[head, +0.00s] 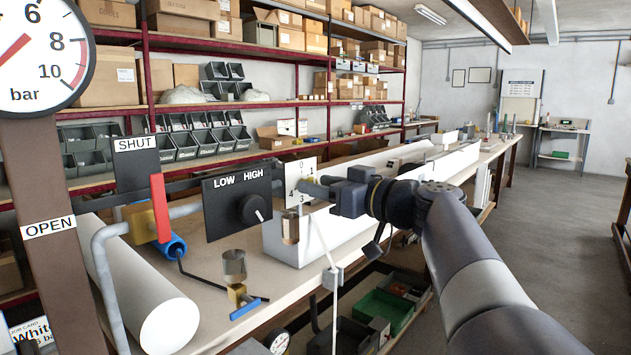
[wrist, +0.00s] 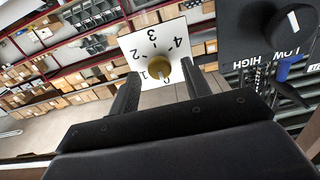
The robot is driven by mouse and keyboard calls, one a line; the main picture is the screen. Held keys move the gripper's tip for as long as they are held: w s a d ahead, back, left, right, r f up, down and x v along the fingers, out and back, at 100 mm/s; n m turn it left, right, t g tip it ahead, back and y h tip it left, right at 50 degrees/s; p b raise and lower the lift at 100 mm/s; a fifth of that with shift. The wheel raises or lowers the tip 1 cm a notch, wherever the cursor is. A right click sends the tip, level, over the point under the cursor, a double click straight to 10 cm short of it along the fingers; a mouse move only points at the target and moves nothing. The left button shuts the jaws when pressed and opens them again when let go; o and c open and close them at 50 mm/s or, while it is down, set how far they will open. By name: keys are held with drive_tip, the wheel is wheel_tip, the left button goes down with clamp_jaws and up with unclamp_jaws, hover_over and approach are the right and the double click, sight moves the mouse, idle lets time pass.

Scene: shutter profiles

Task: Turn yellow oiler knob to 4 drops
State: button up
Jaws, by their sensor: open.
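The yellow oiler knob (wrist: 158,67) is in the middle of a white number plate (wrist: 128,44) in the wrist view. The numbers 1, 2, 3 and 4 show around it; I cannot make out where the knob points. My gripper (wrist: 160,70) is open, with one finger on either side of the knob; I cannot tell whether either finger touches it. In the head view, my gripper (head: 318,186) reaches leftward to the plate (head: 293,172), and the fingers largely hide the knob.
A black LOW/HIGH panel (head: 228,212) with a dark knob is close left of the plate. A red lever (head: 160,208), a pressure gauge (head: 40,50) and a white cylinder (head: 140,295) are further left. A long white trough (head: 350,225) lies behind my gripper on the bench.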

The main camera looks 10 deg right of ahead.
drive_tip(key=shift+w+a, duration=0.45)
drive_tip(key=shift+w, duration=0.1)
drive_tip(key=shift+c, duration=0.4)
drive_tip(key=c, duration=0.9)
